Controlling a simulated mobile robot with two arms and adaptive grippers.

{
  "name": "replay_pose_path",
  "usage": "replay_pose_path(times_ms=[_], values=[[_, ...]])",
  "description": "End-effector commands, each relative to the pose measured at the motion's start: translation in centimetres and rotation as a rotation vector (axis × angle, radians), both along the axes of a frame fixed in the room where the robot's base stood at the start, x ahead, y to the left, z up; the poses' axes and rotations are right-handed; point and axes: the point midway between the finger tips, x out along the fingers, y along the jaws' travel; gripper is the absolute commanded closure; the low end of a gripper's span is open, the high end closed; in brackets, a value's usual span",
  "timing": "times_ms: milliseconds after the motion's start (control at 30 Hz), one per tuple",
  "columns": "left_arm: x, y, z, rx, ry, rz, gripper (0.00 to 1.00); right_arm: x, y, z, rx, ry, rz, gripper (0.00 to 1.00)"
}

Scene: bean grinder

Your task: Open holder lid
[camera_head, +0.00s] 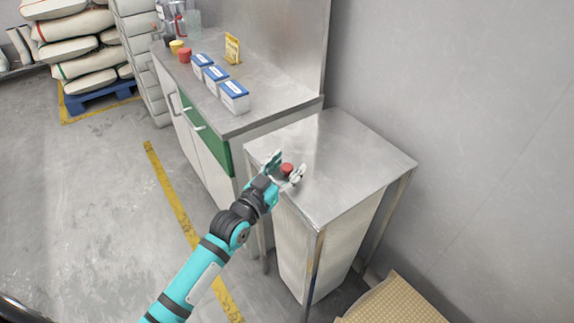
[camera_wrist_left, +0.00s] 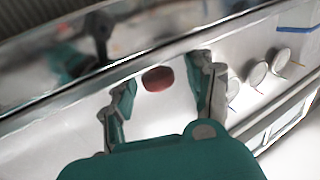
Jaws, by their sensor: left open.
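The holder is a tall metal-framed stand with a pale bin below, and its lid is the flat steel top (camera_head: 345,165). A small red knob (camera_head: 287,169) sits near the lid's left edge. My left gripper (camera_head: 284,166) is open, with one finger on each side of the knob. In the left wrist view the red knob (camera_wrist_left: 158,78) lies between the open fingertips (camera_wrist_left: 166,74), with gaps on both sides, nearer the left finger. Contact with the knob does not show. My right gripper is in neither view.
A steel counter (camera_head: 262,112) with white-and-blue boxes (camera_head: 234,96) and a yellow card (camera_head: 232,48) stands behind the holder. A grey wall (camera_head: 480,130) rises on the right. Sacks (camera_head: 70,48) fill the far left. A tan textured block (camera_head: 395,300) is in front. Left floor is open.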

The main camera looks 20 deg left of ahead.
Motion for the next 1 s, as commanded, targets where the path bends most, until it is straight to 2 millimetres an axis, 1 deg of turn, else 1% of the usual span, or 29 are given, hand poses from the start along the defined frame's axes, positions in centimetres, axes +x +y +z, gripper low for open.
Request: replay_pose_path(times_ms=[267, 300, 700, 1000], values=[[0.21, -0.08, 0.01, 0.000, 0.000, 0.000, 0.45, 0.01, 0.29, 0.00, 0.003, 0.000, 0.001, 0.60], [0.21, -0.08, 0.01, 0.000, 0.000, 0.000, 0.47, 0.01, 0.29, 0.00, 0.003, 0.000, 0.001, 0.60], [0.19, -0.02, 0.00, 0.000, 0.000, 0.000, 0.99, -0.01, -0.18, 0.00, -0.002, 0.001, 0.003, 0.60], [0.19, 0.00, 0.00, 0.001, 0.000, 0.001, 1.00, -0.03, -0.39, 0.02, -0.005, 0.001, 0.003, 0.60]])
